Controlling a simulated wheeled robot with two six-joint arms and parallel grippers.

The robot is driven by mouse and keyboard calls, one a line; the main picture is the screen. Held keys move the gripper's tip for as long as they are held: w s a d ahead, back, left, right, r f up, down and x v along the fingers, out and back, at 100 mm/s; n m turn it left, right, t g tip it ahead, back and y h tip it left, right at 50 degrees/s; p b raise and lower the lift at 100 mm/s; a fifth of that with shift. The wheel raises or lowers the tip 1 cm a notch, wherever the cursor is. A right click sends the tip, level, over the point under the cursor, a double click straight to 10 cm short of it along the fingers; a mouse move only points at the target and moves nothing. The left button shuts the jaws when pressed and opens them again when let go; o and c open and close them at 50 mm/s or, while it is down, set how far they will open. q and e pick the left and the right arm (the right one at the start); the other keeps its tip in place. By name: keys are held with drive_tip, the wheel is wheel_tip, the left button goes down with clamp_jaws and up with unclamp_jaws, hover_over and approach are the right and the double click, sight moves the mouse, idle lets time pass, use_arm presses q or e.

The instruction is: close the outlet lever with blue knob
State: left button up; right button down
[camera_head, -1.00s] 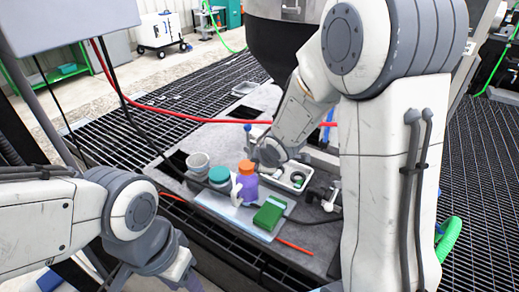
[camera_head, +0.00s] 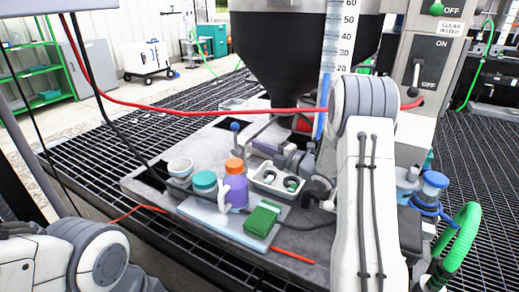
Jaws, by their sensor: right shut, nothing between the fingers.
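The blue knob (camera_head: 235,127) stands on a thin upright lever at the left side of the outlet below the dark hopper (camera_head: 290,55). My right arm rises at the right and bends away at its elbow. My right gripper (camera_head: 284,158) seems to be among the grey parts below the hopper, largely hidden; it is shut and empty. It appears to be right of the blue knob and apart from it. The lever's lower end is hard to make out. Only part of my left arm shows at the lower left; its gripper is out of view.
A red hose (camera_head: 200,113) crosses before the hopper. Open grating lies at the left.

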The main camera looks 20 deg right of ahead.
sight(236, 139)
drive_tip(key=x, duration=0.6)
drive_tip(key=shift+w, duration=0.3)
drive_tip(key=shift+a, duration=0.15)
